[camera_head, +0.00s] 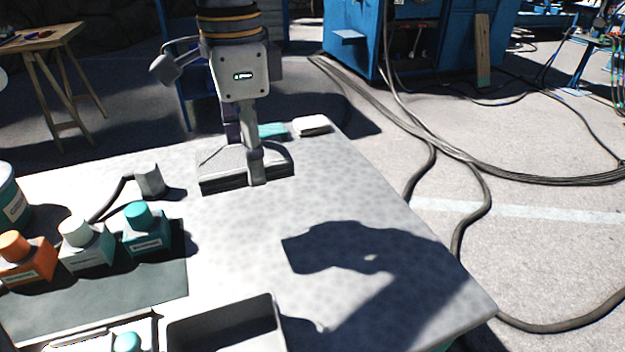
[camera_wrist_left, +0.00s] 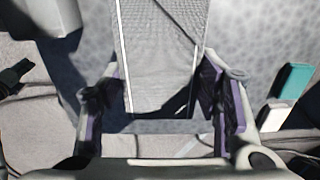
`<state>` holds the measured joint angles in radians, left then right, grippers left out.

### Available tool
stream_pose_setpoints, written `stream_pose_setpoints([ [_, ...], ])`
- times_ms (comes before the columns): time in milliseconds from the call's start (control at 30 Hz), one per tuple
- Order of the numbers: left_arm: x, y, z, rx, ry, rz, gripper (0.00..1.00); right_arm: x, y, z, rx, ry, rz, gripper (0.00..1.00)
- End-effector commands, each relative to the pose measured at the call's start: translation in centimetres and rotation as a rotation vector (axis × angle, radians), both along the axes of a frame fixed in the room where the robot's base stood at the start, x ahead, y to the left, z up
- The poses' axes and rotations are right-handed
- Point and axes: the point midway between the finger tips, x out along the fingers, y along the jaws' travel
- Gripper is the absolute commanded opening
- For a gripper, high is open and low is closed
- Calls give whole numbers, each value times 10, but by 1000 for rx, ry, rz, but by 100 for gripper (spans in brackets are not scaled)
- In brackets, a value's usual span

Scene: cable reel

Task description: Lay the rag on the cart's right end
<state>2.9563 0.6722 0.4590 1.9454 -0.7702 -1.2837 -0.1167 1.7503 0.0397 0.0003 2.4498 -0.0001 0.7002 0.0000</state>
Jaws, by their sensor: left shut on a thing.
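The grey rag (camera_head: 215,160) is a folded, flat piece at the back of the cart top (camera_head: 330,195). In the left wrist view the rag (camera_wrist_left: 160,50) shows a quilted face and pale lines along its sides. My left gripper (camera_head: 255,170) comes down over the rag from above. In the wrist view its fingers (camera_wrist_left: 168,105) stand at both sides of the rag's end, shut on it. I cannot tell whether the rag rests on the cart or hangs just above it. My right gripper is not in view.
A teal block (camera_head: 272,131) and a white block (camera_head: 312,125) lie by the back edge. A grey bin (camera_head: 225,325) is in front. The right part is bare but shadowed.

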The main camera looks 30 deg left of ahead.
Motion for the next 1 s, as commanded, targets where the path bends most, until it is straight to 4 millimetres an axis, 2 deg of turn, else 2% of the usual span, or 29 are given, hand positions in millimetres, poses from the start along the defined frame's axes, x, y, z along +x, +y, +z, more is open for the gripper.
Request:
stream_pose_setpoints([
  [67, 5, -2, -3, 5, 4, -1, 30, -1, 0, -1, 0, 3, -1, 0],
  [167, 24, -6, -12, 13, 1, 2, 30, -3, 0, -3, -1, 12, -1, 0],
  [267, 31, -12, -18, 9, 19, 0, 30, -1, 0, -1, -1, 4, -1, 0],
  [367, 51, -15, -23, 11, -6, 2, 30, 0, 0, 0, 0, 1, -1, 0],
  [500, 92, -30, -49, 1, 3, -1, 30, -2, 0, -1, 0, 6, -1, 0],
  [600, 110, -36, -75, 2, 7, -1, 30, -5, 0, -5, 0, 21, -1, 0],
  [900, 134, -45, -108, 0, 6, 0, 30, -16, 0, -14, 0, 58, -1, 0],
  [1000, 132, -45, -126, 1, 4, -1, 30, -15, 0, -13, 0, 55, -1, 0],
])
